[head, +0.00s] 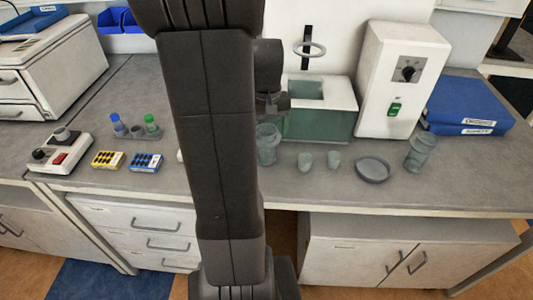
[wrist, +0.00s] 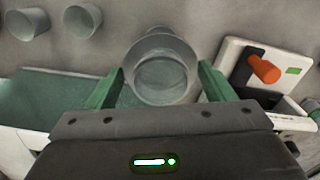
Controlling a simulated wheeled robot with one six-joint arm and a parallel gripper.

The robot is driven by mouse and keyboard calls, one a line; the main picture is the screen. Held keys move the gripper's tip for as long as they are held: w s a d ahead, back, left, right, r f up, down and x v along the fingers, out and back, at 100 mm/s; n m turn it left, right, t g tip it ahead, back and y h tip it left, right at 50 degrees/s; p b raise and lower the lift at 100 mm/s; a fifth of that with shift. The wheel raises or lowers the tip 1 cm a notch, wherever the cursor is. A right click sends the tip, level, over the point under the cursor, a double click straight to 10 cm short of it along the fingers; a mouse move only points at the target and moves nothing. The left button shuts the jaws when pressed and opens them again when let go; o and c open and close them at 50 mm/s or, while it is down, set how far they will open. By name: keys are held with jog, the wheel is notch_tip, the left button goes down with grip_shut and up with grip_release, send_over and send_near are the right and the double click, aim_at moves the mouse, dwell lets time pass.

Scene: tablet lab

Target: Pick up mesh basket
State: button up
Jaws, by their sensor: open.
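The mesh basket, which I take to be the grey-green round vessel with a wide rim (head: 266,143), stands on the bench just right of my arm, in front of the green tank. In the wrist view it (wrist: 160,78) lies in the upper middle, between my green fingers. My gripper (wrist: 160,73) is open, with one finger on each side of the basket and nothing clamped. I cannot tell how far the fingertips are above or beside its wall. In the head view my arm hides part of the gripper and the basket's left surroundings.
The green tank (head: 315,122) with a white top stands behind the basket. Two small cups (head: 305,161), a round dish (head: 372,170) and a jar (head: 420,153) stand to the right. A white device with an orange knob (wrist: 264,69) is close by in the wrist view.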

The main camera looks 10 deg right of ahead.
notch_tip(320, 180, down, 3)
jog(key=shift+r+b, duration=0.1)
jog(key=shift+b, duration=0.65)
jog(key=c, duration=0.6)
